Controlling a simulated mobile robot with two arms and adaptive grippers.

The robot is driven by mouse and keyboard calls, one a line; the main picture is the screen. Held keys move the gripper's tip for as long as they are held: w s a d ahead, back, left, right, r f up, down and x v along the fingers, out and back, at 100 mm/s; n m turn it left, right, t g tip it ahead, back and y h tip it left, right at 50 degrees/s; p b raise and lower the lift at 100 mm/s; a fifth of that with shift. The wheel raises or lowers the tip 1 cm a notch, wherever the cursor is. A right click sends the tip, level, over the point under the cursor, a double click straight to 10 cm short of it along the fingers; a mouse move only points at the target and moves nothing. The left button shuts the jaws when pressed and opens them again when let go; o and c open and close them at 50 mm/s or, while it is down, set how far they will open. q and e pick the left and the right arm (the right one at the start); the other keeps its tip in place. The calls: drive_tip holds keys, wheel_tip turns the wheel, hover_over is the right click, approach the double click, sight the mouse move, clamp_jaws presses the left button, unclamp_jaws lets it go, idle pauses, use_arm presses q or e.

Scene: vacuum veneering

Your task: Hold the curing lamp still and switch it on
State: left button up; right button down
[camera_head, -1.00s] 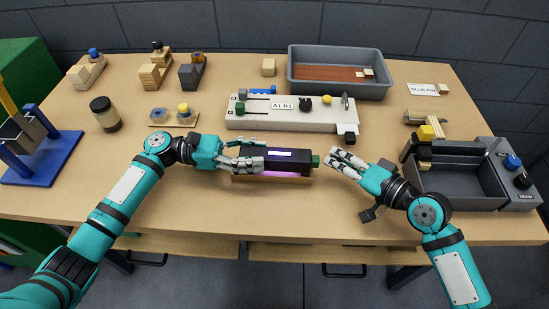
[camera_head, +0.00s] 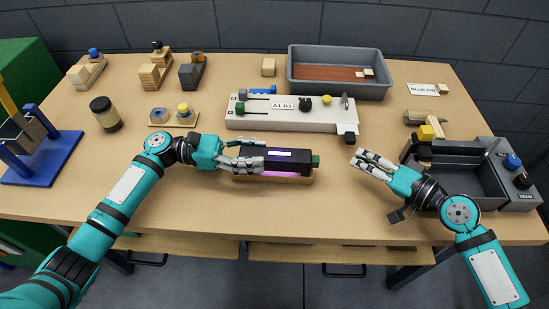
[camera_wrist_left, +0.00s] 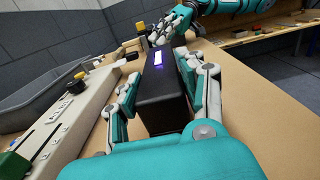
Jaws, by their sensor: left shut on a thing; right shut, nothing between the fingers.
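The curing lamp (camera_head: 290,156) is a black box with a lit white-violet panel on top and a green button (camera_head: 315,161) at its right end. It sits on a wooden base (camera_head: 290,180), and a purple glow shows beneath it. My left gripper (camera_head: 262,160) is shut around the lamp's left end. In the left wrist view the lamp (camera_wrist_left: 160,95) lies between the fingers, its panel lit. My right gripper (camera_head: 358,158) is shut and empty, to the right of the green button and apart from it.
A white control panel (camera_head: 245,119) with knobs lies behind the lamp. A grey tray (camera_head: 340,91) stands at the back, and a dark open box (camera_head: 470,206) at the right. A blue stand (camera_head: 65,150) is at far left. The table's front middle is clear.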

drive_tip(key=shift+d, duration=0.4)
use_arm(q)
drive_tip(key=o, duration=1.3)
